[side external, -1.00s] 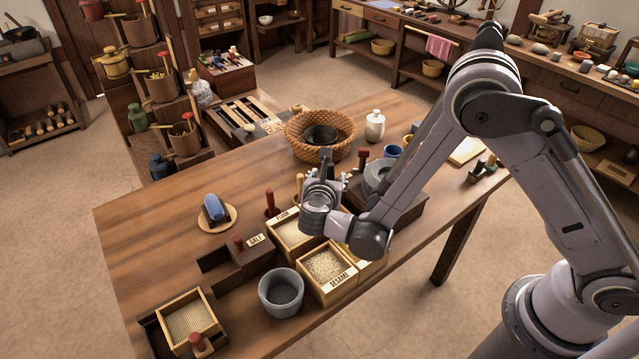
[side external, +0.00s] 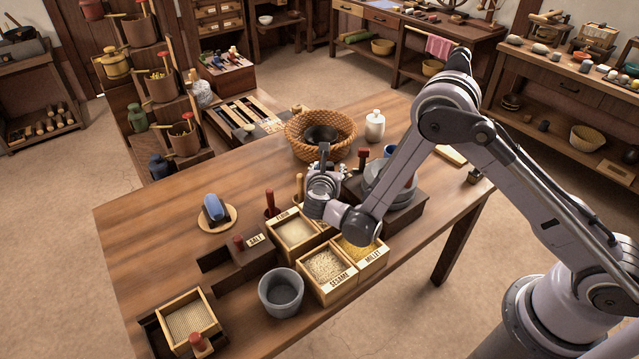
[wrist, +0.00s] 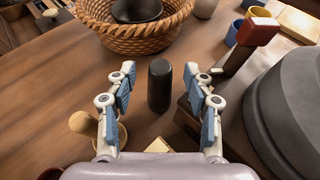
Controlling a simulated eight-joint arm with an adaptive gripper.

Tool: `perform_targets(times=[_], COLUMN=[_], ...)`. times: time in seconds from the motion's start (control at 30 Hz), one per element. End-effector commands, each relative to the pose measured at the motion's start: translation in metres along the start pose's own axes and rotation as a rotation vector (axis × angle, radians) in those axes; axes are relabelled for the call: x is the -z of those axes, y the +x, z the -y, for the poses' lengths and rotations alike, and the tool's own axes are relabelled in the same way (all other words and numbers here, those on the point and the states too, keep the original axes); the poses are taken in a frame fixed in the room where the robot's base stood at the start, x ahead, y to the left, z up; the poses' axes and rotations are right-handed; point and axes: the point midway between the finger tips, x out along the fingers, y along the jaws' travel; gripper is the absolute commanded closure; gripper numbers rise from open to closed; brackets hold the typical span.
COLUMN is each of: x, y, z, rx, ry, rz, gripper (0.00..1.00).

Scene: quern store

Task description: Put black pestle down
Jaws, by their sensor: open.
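The black pestle (wrist: 160,88) appears in the wrist view as a plain dark cylinder. It stands upright on the table, midway between the two fingers. My gripper (wrist: 159,74) is open, with one finger on each side of the pestle and a visible gap on both sides. In the side view my gripper (side external: 324,185) is low over the table, behind the grain boxes and left of the grey quern.
A wicker basket (wrist: 120,42) with a black bowl (wrist: 137,10) is just beyond. A wooden-handled tool (wrist: 84,124) stands close left. The grey quern (wrist: 290,115) and its red-topped post (wrist: 257,33) are close right. Sesame (side external: 327,265) and millet (side external: 362,249) boxes stand in front.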

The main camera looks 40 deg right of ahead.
Motion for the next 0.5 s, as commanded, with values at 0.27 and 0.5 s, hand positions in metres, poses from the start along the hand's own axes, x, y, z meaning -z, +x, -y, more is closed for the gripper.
perform_targets(times=[0.27, 0.5], x=[0.0, 0.0], y=[0.021, 0.02], z=[0.0, 0.0], rx=[-0.001, -0.001], ry=[0.0, 0.0], rz=[0.0, 0.0], gripper=[0.48, 0.85])
